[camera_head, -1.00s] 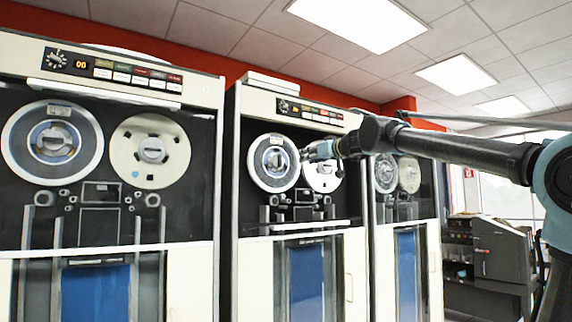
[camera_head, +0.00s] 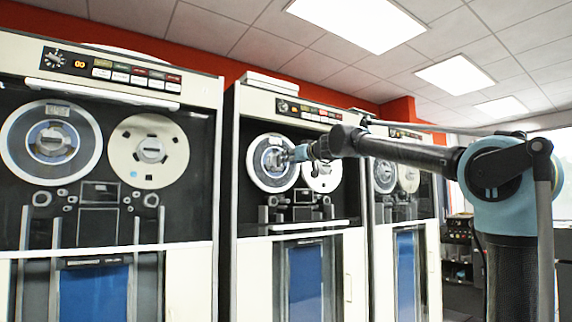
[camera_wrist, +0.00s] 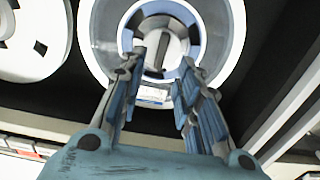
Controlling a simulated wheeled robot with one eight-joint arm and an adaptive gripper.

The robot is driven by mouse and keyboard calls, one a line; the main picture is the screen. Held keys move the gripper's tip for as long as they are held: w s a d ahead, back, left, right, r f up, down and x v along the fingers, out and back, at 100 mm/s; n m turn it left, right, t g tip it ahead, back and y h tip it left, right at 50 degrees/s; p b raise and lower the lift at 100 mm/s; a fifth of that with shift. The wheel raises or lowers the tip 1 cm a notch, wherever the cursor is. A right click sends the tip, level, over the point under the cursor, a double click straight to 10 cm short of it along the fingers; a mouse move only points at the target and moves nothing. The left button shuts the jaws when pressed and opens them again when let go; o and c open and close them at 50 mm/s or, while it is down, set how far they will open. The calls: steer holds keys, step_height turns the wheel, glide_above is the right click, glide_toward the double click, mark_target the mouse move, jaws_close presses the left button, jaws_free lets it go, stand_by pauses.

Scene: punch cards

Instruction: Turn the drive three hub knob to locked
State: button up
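The hub knob (camera_wrist: 160,45) is a round grey hub with a dark raised bar, seen nearly upright in the wrist view. It sits in the middle of a clear-and-blue tape reel (camera_wrist: 105,35). My gripper (camera_wrist: 161,62) is open, its two blue fingers on either side of the knob's near part; I cannot tell if they touch it. In the head view my gripper (camera_head: 292,155) is at the left reel (camera_head: 257,168) of the middle tape drive (camera_head: 232,200) and partly hides that reel's hub. I see no drive number.
A second, cream reel (camera_head: 325,178) is just right of my gripper. Another tape drive (camera_head: 212,270) stands at left and one more (camera_head: 432,270) at right. A shelf-like ledge (camera_head: 290,226) juts below the reels. A dark machine (camera_head: 460,250) stands at far right.

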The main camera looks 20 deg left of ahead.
mark_target(278, 161)
steer(key=shift+x, duration=3)
